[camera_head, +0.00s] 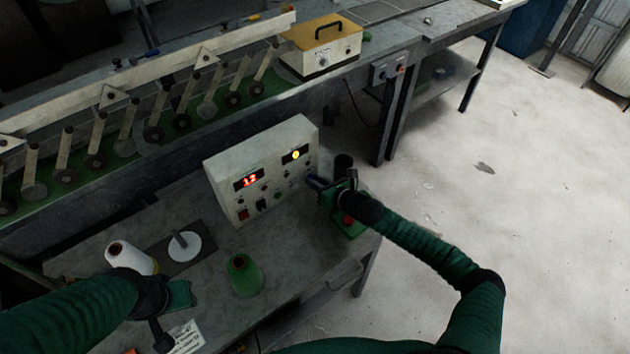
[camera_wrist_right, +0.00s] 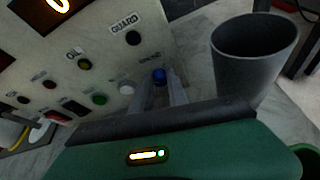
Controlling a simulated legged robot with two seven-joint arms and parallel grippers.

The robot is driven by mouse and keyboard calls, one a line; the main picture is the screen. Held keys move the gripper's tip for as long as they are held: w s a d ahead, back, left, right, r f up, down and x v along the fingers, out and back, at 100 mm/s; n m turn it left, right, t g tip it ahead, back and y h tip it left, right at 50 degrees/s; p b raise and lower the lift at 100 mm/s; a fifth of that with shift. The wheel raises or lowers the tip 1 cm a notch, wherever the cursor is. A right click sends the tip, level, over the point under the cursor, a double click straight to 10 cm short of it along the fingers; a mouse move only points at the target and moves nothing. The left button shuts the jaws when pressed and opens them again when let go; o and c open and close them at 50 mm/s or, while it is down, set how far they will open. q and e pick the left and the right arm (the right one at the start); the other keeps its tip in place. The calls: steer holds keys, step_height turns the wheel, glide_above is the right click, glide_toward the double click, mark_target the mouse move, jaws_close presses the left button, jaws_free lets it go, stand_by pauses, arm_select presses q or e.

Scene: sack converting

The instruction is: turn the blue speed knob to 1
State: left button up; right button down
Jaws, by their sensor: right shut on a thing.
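The control box (camera_head: 225,170) is a pale panel on the bench with a red display (camera_head: 250,181) that seems to read 1.2. The blue speed knob (camera_wrist_right: 158,75) shows in the right wrist view on the panel's face. My right gripper (camera_head: 312,183) reaches the right side of the panel. In the right wrist view its fingers (camera_wrist_right: 160,88) are shut on the blue knob, one on each side. The knob's marking is hidden or too small to read. My left gripper (camera_head: 172,318) is low at the left, away from the panel, and its fingers are unclear.
A dark cup (camera_wrist_right: 250,60) stands close to the right gripper. The floor at right is clear.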

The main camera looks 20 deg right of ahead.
steer(key=shift+d, duration=0.15)
steer(key=shift+r, duration=0.15)
steer(key=shift+n, duration=0.4)
steer(key=shift+n+h, duration=0.4)
steer(key=shift+a+n+t+h+b, duration=0.3)
steer(key=shift+n+t+b, duration=0.1)
steer(key=shift+n+b, duration=0.1)
steer(key=n+h+b, duration=0.1)
steer(key=n, duration=0.1)
steer(key=n+t+h+b, duration=0.1)
steer(key=b, duration=0.1)
steer(key=shift+a+f+n, duration=0.15)
steer(key=shift+f+n, duration=0.15)
steer(key=shift+n, duration=0.1)
steer(key=n+b, duration=0.1)
steer(key=n+t+h+b, duration=0.1)
steer(key=n+b, duration=0.1)
steer(key=shift+s+a+f+t+h, duration=0.15)
steer(key=shift+a+t+h, duration=0.05)
steer(key=shift+t+h, duration=0.1)
steer(key=shift+f+n+t+h+b, duration=0.15)
steer(key=shift+n+t+b, duration=0.2)
steer(key=shift+n+b, duration=0.45)
steer(key=shift+n+t+h+b, duration=0.15)
steer(key=shift+n+t+b, duration=0.25)
steer(key=shift+n, duration=0.7)
